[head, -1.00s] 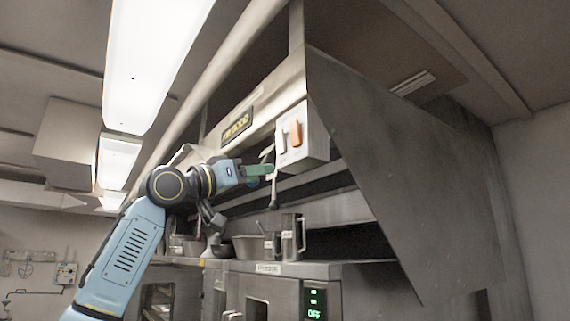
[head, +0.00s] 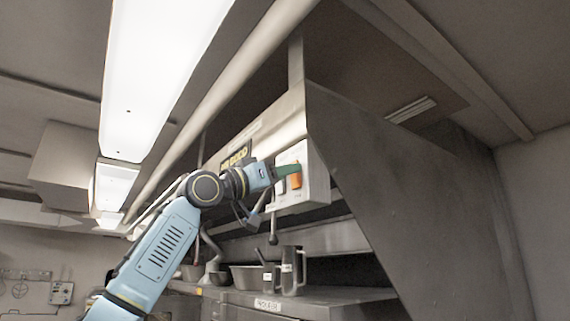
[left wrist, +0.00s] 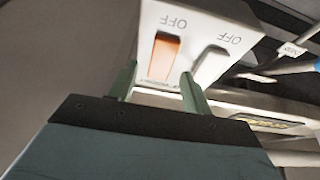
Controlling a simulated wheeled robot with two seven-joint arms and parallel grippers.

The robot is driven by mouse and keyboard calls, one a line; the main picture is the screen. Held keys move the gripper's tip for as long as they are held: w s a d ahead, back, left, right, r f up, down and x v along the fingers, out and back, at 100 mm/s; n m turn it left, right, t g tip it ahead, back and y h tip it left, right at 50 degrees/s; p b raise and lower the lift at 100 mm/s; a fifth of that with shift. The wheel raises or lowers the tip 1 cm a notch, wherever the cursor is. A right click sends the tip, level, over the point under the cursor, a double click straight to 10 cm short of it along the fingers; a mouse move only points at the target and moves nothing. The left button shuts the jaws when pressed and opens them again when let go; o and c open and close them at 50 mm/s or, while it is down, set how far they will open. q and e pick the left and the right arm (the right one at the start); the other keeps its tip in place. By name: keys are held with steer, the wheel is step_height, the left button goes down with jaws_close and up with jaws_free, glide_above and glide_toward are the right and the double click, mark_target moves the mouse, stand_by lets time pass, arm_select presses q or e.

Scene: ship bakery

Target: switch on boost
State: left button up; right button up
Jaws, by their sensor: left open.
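A white switch box (head: 317,181) is fixed to the front of the steel hood. It carries an orange rocker switch (left wrist: 164,58) and a white rocker switch (left wrist: 209,66), each with "OFF" by one end. The orange switch also shows in the head view (head: 295,181). I cannot read which one is boost. My left gripper (head: 287,168) is open at the box face, and its fingers partly cover the switches. In the left wrist view its green fingertips (left wrist: 157,78) straddle the near end of the orange switch. Contact is unclear. My right gripper is out of view.
The steel hood (head: 410,200) slopes down to the right of the box. A ladle-like utensil (head: 273,238) hangs just below. Metal jugs (head: 292,270) and a bowl (head: 247,277) stand on the oven top (head: 340,302) underneath.

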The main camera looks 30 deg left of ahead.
arm_select(q)
steer(key=shift+w+d+r, duration=0.2)
steer(key=shift+w, duration=0.25)
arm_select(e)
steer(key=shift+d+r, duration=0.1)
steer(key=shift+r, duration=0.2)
arm_select(q)
steer(key=c, duration=1)
steer(key=shift+r+g+y, duration=0.2)
steer(key=shift+r+g, duration=0.05)
steer(key=shift+g, duration=0.55)
steer(key=shift+r+g+y, duration=0.2)
steer(key=shift+r+g, duration=0.05)
steer(key=shift+g, duration=0.55)
steer(key=o, duration=1)
